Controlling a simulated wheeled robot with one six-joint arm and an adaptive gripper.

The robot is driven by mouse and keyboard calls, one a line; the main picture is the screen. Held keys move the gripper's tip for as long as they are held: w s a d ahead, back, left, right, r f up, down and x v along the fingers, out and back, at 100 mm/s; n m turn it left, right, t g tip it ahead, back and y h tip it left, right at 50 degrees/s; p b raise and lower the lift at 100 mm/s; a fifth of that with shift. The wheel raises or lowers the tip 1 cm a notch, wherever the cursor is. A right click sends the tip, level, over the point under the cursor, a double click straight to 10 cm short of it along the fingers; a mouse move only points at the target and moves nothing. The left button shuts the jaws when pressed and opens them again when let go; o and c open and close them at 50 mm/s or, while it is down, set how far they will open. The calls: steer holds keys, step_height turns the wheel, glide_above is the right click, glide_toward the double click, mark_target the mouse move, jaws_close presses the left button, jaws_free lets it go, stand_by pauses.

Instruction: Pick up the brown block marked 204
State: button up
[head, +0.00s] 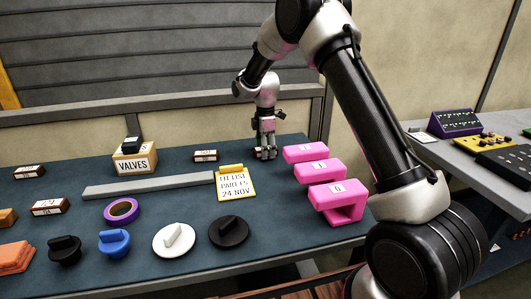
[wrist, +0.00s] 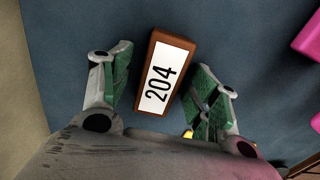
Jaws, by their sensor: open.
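The brown block marked 204 (wrist: 166,75) lies flat on the blue table in the wrist view, its white label with black digits facing up. It sits between the two green-padded fingers of my gripper (wrist: 158,90), slightly tilted, with a gap on each side. In the head view my gripper (head: 265,155) points down over the back of the table, and its fingers are open and empty. A small brown block with a white label (head: 205,156) stands just left of my gripper in the head view; its writing is too small to read.
Pink brackets (head: 305,152) stand to the right of my gripper. A yellow clipboard (head: 235,184) and a grey bar (head: 150,186) lie in front and left. A VALVES box (head: 135,160), knobs (head: 174,240) and purple tape (head: 122,211) occupy the left and front.

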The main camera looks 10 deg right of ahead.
steer(key=c, duration=1.1)
steer(key=shift+r, duration=0.1)
